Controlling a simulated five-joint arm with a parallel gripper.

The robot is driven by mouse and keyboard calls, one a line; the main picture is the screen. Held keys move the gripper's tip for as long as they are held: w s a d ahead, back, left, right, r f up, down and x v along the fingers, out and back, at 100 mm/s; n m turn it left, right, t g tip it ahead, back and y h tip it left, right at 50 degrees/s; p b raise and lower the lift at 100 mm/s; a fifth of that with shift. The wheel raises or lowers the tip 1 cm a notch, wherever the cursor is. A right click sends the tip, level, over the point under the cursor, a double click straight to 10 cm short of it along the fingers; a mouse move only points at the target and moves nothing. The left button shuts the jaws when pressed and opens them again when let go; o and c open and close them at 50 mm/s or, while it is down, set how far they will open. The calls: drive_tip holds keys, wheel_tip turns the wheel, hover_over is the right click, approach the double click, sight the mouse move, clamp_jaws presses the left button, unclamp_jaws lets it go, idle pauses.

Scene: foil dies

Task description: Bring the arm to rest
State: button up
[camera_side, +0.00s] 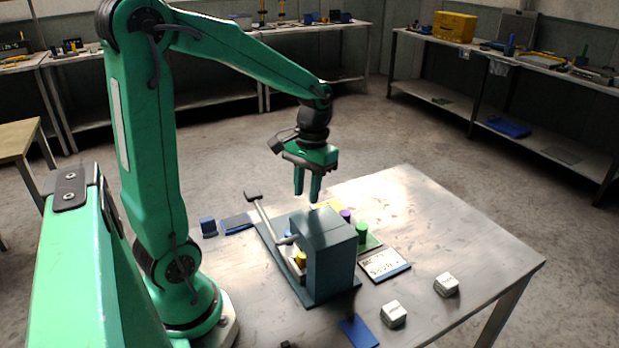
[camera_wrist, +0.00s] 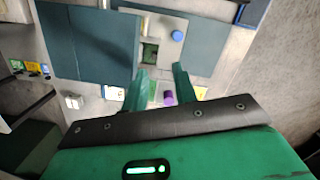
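My gripper (camera_side: 306,198) points down in the air above the back of the press (camera_side: 328,260). Its two green fingers are apart with nothing between them; the wrist view shows the same gap (camera_wrist: 160,72). The press is a dark blue-grey block on a plate, with a lever (camera_side: 262,215) leaning up to the left. A green die (camera_side: 362,232) and a purple die (camera_side: 345,215) stand behind the press. The purple die also shows in the wrist view (camera_wrist: 169,98), along with a blue round piece (camera_wrist: 178,36). A gold piece (camera_side: 301,258) is partly hidden at the press.
A white card (camera_side: 385,265) lies right of the press. Two white blocks (camera_side: 393,314) (camera_side: 446,284) stand nearer the front right. A blue pad (camera_side: 359,332) lies at the front. The table's right side is clear.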

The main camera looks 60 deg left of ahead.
drive_tip(key=d+r+t, duration=0.1)
drive_tip(key=s+d+r+m+t, duration=0.1)
drive_tip(key=d+r, duration=0.1)
drive_tip(key=s+d+r, duration=0.1)
drive_tip(key=shift+s+d+r+m+t+y, duration=0.15)
drive_tip(key=shift+s+r+m+t+y, duration=0.15)
drive_tip(key=shift+m+t, duration=0.1)
drive_tip(key=s+d+r+m+t, duration=0.2)
drive_tip(key=s+d+r+t, duration=0.1)
drive_tip(key=s+d+t, duration=0.1)
drive_tip(key=shift+s+d+r+m, duration=0.25)
drive_tip(key=shift+s+d+m, duration=0.15)
drive_tip(key=shift+s+d, duration=0.1)
